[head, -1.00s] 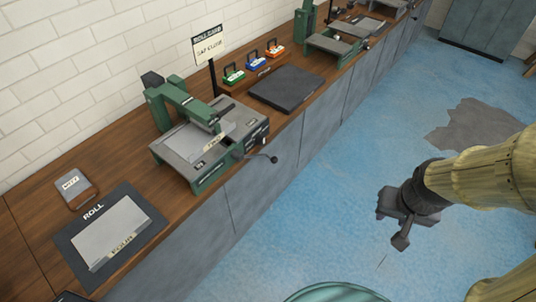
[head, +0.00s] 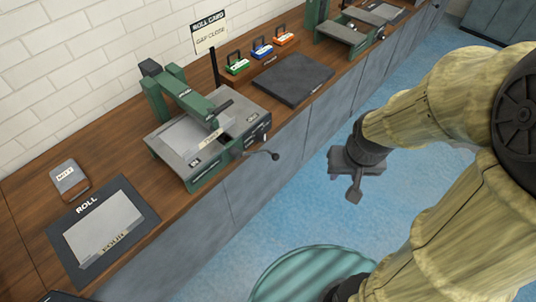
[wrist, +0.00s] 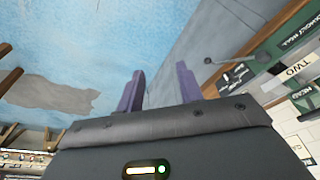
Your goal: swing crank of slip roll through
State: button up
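The green and grey slip roll (head: 200,140) stands on the wooden bench in the head view. Its dark crank (head: 262,153) sticks out past the bench front, ending in a round knob. The crank also shows at upper right in the wrist view (wrist: 225,60), beside the machine's labelled green side (wrist: 290,67). My gripper (head: 352,190) hangs over the floor, right of the crank and apart from it. In the wrist view its two purple-grey fingers (wrist: 158,88) are spread with nothing between them.
A ROLL mat with a grey sheet (head: 100,230) and a small MITT-labelled box (head: 69,179) lie left of the machine. A dark plate (head: 293,80), several coloured blocks (head: 262,50) and a sign (head: 209,32) are beyond it.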

jog(key=shift+o, duration=1.4)
jog(key=shift+f, duration=0.15)
jog(key=w+d+f+n+t+y+b, duration=0.1)
jog(key=w+f+n+t+b, duration=0.25)
jog(key=w+f+b, duration=0.7)
jog(key=w+f+n+t+b, duration=0.3)
jog(key=f+t+b, duration=0.35)
jog(key=b, duration=0.85)
jog(key=a+f+n+y+b, duration=0.3)
jog(key=f+b, duration=0.4)
jog(key=b, duration=0.4)
jog(key=a+f+n+t+y+b, duration=0.1)
jog(key=a+f+n+y+b, duration=0.3)
jog(key=f+y+b, duration=0.3)
jog(key=n+b, duration=0.1)
jog(key=b, duration=0.4)
jog(key=shift+s+f+n+t, duration=0.3)
jog(key=shift+f+n, duration=0.05)
jog(key=shift+f, duration=0.05)
